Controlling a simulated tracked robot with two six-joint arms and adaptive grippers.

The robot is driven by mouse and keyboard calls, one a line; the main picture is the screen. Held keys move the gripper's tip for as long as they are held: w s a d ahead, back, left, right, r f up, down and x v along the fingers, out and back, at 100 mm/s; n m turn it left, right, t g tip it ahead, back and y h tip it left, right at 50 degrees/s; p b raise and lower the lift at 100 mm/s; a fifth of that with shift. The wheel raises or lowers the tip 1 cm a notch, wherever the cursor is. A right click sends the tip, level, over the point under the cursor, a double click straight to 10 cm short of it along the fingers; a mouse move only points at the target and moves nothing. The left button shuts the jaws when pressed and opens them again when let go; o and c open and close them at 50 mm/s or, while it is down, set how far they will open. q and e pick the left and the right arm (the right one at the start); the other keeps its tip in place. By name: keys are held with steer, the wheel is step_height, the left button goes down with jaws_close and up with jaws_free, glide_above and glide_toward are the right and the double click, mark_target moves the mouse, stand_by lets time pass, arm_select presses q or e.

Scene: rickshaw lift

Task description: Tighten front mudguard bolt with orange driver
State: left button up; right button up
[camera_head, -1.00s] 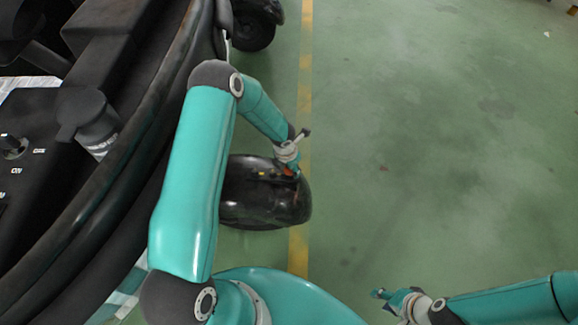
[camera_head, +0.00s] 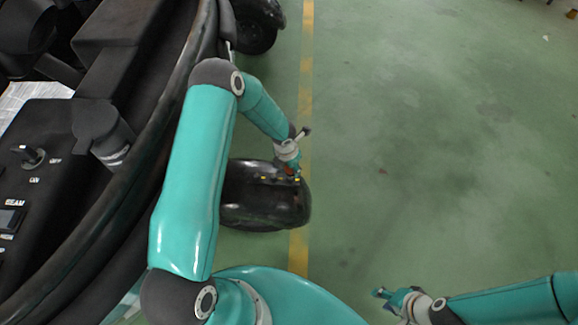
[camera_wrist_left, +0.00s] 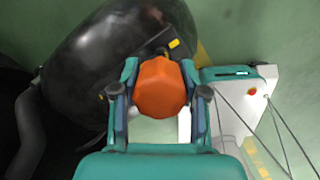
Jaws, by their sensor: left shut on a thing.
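The orange driver's faceted handle (camera_wrist_left: 162,88) sits between the fingers of my left gripper (camera_wrist_left: 160,100) in the left wrist view, and the gripper is shut on it. The driver's shaft and tip are hidden. In the head view, my left gripper (camera_head: 291,167) is over the right end of the glossy black front mudguard (camera_head: 265,208). The mudguard also shows behind the handle in the left wrist view (camera_wrist_left: 85,70). A yellow mark (camera_wrist_left: 174,43) is on it just beyond the handle. I cannot make out the bolt, or whether the driver touches it. My right gripper (camera_head: 390,297) is low over the floor, its opening unclear.
The rickshaw's dark body and dashboard (camera_head: 50,150) fill the left side, close to my left arm. A black wheel (camera_head: 255,30) stands at the top. A yellow line (camera_head: 305,100) runs along the green floor (camera_head: 440,150), which is clear to the right.

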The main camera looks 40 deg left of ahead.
arm_select(q)
steer(key=shift+r+p, duration=1.3)
steer(key=shift+r, duration=0.25)
steer(key=shift+w+d, duration=0.1)
steer(key=shift+d, duration=0.05)
